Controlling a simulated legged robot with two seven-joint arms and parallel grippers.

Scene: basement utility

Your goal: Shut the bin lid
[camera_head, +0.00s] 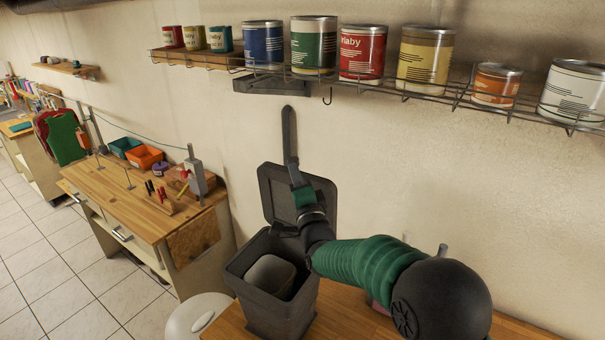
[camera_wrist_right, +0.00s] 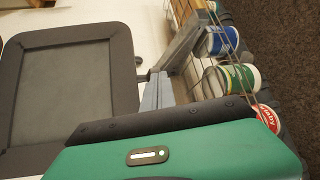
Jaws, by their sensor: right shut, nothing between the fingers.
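A dark grey bin (camera_head: 272,306) stands at the left end of a wooden surface, open at the top, with a light grey rounded thing inside. Its lid (camera_head: 268,196) is raised, standing upright behind the bin near the wall. My right gripper (camera_head: 287,112) is shut and empty, its fingers pointing up in front of the lid and past its upper edge. The green wrist covers part of the lid. In the right wrist view the lid (camera_wrist_right: 75,85) fills the left side, and the gripper fingers (camera_wrist_right: 158,92) show beside it, apparently apart from it. My left gripper is not in view.
A wooden workbench (camera_head: 140,205) with tools stands left. A white rounded object (camera_head: 198,318) sits left of the bin.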

